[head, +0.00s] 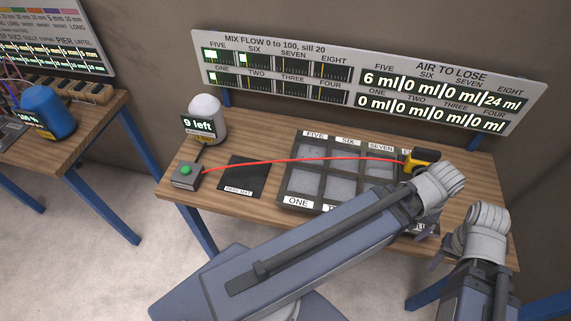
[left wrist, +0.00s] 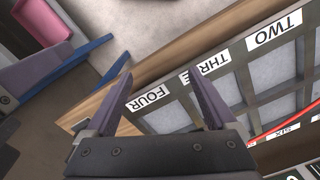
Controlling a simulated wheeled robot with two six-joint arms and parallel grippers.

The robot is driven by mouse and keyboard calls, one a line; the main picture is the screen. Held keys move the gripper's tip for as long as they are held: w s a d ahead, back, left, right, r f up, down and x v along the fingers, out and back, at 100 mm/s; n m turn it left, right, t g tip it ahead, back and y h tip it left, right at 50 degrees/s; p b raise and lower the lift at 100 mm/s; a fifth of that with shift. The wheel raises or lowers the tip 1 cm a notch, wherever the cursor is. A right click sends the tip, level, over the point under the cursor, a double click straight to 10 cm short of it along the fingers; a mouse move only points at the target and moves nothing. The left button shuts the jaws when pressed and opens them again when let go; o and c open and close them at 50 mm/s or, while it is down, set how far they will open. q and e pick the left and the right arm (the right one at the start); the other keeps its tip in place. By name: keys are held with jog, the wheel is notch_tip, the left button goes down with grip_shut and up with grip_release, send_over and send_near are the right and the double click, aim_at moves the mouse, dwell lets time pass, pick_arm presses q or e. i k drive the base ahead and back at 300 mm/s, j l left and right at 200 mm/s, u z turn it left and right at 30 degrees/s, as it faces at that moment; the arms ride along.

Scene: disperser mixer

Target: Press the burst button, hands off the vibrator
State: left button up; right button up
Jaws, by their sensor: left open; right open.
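The burst button is probably the green button (head: 186,171) on a small grey box at the left of the bench. The yellow and black vibrator (head: 422,160) sits by the EIGHT cell at the back right of the mould, on a red cable. My left arm crosses in front of the mould, and its wrist hides its fingers in the head view. In the left wrist view my left gripper (left wrist: 160,85) is open and empty above the front edge near FOUR. My right gripper (head: 440,237) is at the front right, open, partly hidden. Neither gripper is at the button.
A grey mould (head: 290,196) with several cells fills the bench's middle. A dark park mat (head: 243,174) lies between it and the button box. A white dome (head: 206,115) reading "9 left" stands behind the button. A readout board (head: 360,82) stands behind.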

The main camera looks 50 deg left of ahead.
aim_at(186, 170)
jog(key=i, duration=0.35)
jog(key=u, duration=2.95)
jog(key=l, duration=0.1)
